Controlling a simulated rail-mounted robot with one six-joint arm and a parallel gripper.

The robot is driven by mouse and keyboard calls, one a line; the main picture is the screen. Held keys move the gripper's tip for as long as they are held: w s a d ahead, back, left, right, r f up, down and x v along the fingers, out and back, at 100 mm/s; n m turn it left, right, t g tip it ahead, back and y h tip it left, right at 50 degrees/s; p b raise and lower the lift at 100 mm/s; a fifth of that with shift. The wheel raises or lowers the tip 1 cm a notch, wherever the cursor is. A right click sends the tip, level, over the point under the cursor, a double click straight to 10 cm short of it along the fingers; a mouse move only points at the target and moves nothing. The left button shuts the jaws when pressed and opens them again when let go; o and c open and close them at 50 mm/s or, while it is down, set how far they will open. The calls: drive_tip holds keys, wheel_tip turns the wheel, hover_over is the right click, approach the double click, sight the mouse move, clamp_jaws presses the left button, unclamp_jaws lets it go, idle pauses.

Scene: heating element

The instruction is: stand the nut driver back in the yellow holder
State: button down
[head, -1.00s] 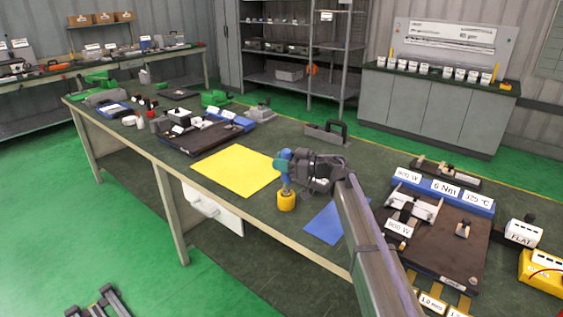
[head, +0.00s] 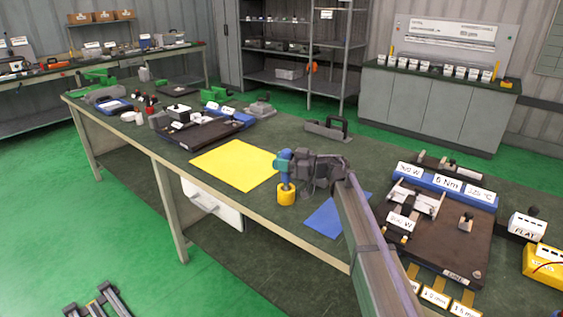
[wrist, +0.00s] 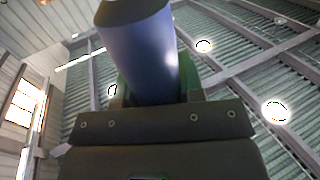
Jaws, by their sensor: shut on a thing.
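The nut driver has a blue handle (head: 284,157), and my gripper (head: 285,166) is shut on it. The driver looks about upright, directly above the yellow holder (head: 286,196). The holder is a small round cup near the front edge of the table. The driver's lower end meets the holder's top in the head view. I cannot tell how deep it sits inside. In the wrist view the blue handle (wrist: 140,55) rises between the fingers of my gripper (wrist: 148,95). The wrist view does not show the holder.
A yellow mat (head: 235,166) lies left of the holder and a blue mat (head: 325,220) lies right of it. A dark fixture board (head: 445,240) with labelled blocks is at the right. A dark handled block (head: 326,130) stands behind. The mats are bare.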

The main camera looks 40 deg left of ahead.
drive_tip(key=shift+f+b, duration=1.1)
drive_tip(key=shift+f, duration=0.05)
drive_tip(key=c, duration=0.7)
unclamp_jaws()
drive_tip(key=shift+o, duration=0.2)
drive_tip(key=v, duration=1.1)
drive_tip(key=shift+s, duration=0.1)
